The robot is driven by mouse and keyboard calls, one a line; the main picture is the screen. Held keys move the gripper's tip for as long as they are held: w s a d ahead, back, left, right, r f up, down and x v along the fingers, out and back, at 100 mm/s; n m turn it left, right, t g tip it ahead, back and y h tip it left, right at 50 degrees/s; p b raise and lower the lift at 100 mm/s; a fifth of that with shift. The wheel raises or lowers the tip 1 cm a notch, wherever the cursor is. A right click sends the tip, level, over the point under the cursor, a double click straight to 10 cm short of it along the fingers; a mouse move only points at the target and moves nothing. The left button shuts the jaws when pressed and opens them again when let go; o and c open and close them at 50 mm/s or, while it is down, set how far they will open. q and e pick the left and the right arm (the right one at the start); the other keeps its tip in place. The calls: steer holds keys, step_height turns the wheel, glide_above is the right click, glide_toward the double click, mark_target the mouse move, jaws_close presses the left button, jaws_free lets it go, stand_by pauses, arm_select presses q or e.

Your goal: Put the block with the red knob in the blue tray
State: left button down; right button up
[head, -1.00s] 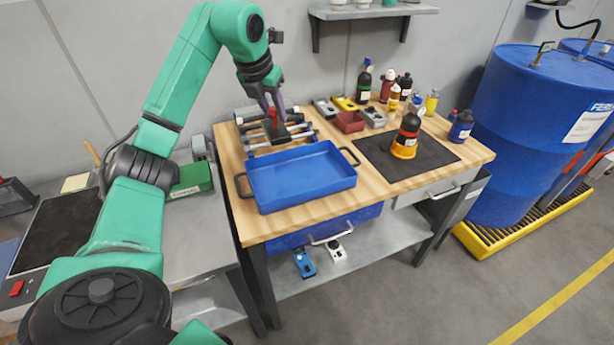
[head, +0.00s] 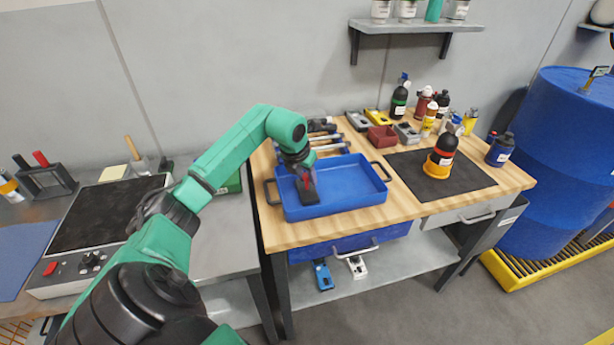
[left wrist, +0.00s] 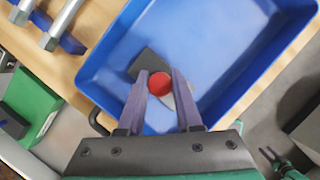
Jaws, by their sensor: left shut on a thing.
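The blue tray (head: 347,190) sits on the wooden workbench, with a dark handle at each end. The block (head: 308,196) is dark and lies inside the tray's outline, towards its left part. My left gripper (head: 304,178) is above it, pointing down and shut on its red knob. In the left wrist view the red knob (left wrist: 160,83) is between the two fingertips (left wrist: 164,88), with the dark block (left wrist: 149,63) under it and the blue tray (left wrist: 215,45) around. I cannot tell whether the block touches the tray floor. My right gripper is not in view.
A rack with metal bars (head: 328,143) stands behind the tray. A dark mat (head: 470,178) with a black-and-orange bottle (head: 440,157) is to the right. Several bottles and small boxes line the bench's back. A blue drum (head: 553,150) stands at the right.

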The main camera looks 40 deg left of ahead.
arm_select(q)
steer(key=shift+f, duration=0.1)
steer(key=c, duration=0.6)
jaws_free()
steer(key=shift+r, duration=0.2)
steer(key=shift+s+r, duration=0.15)
steer(key=shift+r, duration=0.1)
steer(key=b+v, duration=0.1)
steer(key=v, duration=1)
steer(key=shift+s+r, duration=0.1)
steer(key=shift+r, duration=0.05)
